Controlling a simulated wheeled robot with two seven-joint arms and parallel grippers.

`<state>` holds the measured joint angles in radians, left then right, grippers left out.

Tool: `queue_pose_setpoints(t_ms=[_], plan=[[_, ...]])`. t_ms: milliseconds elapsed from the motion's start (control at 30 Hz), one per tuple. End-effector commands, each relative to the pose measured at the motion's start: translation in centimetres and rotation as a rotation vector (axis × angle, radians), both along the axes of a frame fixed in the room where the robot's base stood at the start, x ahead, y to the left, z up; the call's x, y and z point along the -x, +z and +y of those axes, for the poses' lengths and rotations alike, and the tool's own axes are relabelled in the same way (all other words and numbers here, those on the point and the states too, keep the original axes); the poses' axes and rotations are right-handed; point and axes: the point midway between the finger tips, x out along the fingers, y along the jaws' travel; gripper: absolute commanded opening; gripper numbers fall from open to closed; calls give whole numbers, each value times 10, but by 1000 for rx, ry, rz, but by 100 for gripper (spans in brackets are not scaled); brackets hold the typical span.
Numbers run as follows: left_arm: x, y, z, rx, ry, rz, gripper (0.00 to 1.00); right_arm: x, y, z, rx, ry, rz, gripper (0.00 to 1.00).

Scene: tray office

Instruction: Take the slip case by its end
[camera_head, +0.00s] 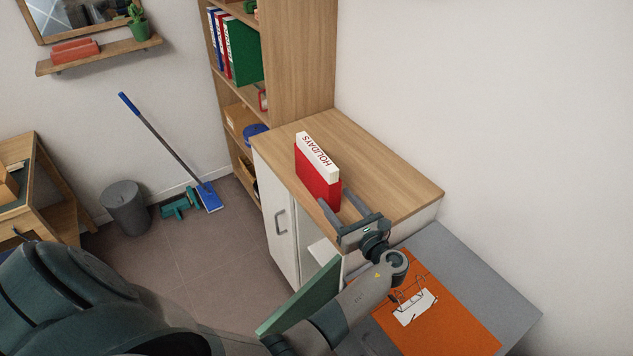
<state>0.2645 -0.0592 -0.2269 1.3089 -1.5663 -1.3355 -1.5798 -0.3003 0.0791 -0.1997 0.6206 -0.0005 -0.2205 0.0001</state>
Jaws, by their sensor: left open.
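The slip case (315,184) is red with a white top edge lettered HOLIDAYS. It stands upright on the wooden top of a low cabinet, close to the top's left edge. My left gripper (335,196) is open at the near end of the slip case. Its two fingers point at that end, one to each side of it; I cannot tell whether they touch it. The lower near corner of the case is partly hidden by the fingers. My right gripper is not in view.
The low cabinet (390,183) has a white door and bare wood right of the case. A tall shelf with binders (243,50) stands behind it.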

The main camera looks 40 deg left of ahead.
Motion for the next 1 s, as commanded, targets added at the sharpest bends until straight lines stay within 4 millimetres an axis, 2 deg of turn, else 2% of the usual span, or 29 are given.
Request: queue_pose_setpoints(t_ms=[100,233,767,1000], plan=[[-9,-2,19,0,2,-1,55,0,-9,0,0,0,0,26],[-16,-1,32,0,1,-1,55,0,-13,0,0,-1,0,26],[-20,-1,40,0,1,0,55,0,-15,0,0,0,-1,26],[-32,1,62,0,1,-2,55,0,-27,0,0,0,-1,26]])
